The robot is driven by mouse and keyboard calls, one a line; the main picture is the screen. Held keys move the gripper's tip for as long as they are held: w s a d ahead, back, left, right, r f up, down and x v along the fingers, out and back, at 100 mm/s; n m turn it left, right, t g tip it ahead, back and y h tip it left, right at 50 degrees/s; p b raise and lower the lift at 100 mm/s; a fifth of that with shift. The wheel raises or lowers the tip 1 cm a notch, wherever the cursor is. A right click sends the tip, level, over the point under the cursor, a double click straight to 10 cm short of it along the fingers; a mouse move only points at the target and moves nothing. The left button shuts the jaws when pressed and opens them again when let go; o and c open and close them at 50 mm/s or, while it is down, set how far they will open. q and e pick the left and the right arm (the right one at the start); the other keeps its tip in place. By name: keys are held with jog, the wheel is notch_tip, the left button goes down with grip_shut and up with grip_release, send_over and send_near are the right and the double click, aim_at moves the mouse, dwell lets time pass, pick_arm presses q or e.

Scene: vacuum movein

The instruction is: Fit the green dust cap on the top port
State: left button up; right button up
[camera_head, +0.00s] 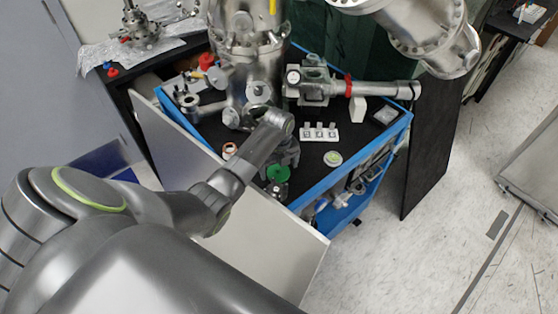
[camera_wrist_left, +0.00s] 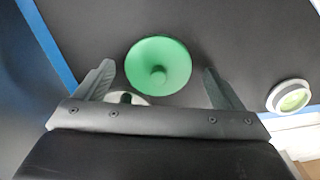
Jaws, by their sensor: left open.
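The green dust cap (camera_head: 278,173), a round disc with a small central knob, is near the front edge of the black cart top. It also shows in the left wrist view (camera_wrist_left: 172,54), between the two fingers with a gap on each side. My left gripper (camera_head: 284,160) is open above the cap, and its fingers do not touch it. Part of a pale round piece with a dark knob (camera_wrist_left: 125,98) shows just below the cap in the wrist view. Several ports show on the steel chamber (camera_head: 248,72); I cannot tell which is the top port. My right gripper is not in view.
A pale round piece with a green centre (camera_head: 333,158) lies right of the cap; it also shows in the wrist view (camera_wrist_left: 291,96). A white block with several slots (camera_head: 319,135) and a copper-coloured ring (camera_head: 230,149) stand nearby. The blue cart rim (camera_head: 345,165) bounds the front.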

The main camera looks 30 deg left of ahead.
pick_arm(q)
notch_tip(320, 180, up, 11)
jog(key=shift+r+b, duration=0.15)
jog(key=shift+b, duration=0.2)
jog(key=shift+o, duration=0.2)
jog(key=shift+r, duration=0.45)
notch_tip(320, 180, up, 6)
jog(key=f+n+p, duration=0.1)
jog(key=n+p, duration=0.5)
jog(key=n, duration=2.9)
send_over(277, 169)
jog(key=shift+n, duration=0.3)
notch_tip(277, 169, down, 10)
jog(key=b, duration=0.3)
jog(key=shift+w+f+b, duration=0.1)
jog(key=shift+f+b, duration=0.15)
jog(key=shift+b, duration=0.05)
jog(key=shift+w+d+f+p, duration=0.1)
jog(key=shift+f+p, duration=0.1)
jog(key=shift+f, duration=1.4)
jog(key=shift+w+f+p, duration=0.1)
jog(key=shift+f+p, duration=0.05)
jog(key=shift+f, duration=1.45)
jog(key=c, duration=1.1)
